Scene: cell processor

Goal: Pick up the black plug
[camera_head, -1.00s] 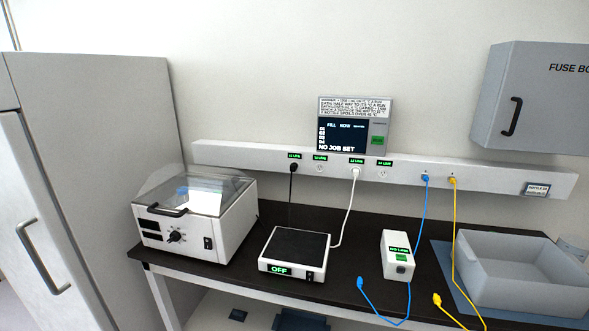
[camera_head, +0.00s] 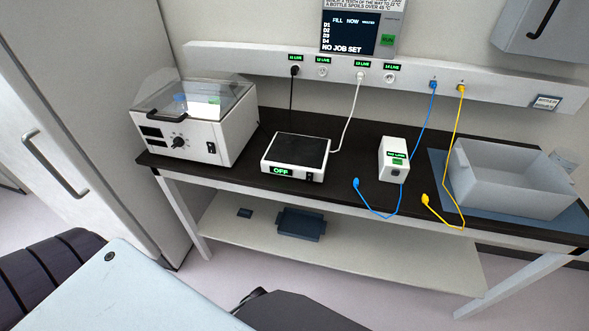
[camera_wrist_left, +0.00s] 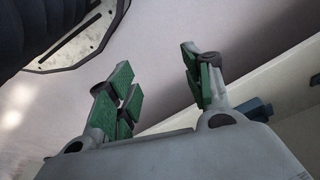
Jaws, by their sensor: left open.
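The black plug (camera_head: 295,71) sits in the leftmost socket of the white wall rail, under a green "L1 LIVE" label. My right gripper is in neither view.
A white plug (camera_head: 360,77) sits in the same rail (camera_head: 230,56), with blue (camera_head: 433,85) and yellow (camera_head: 461,88) plugs farther right. A lidded machine (camera_head: 190,130), a hotplate marked OFF (camera_head: 297,152), a small white box (camera_head: 393,160) and a grey tray (camera_head: 510,190) stand on the bench.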

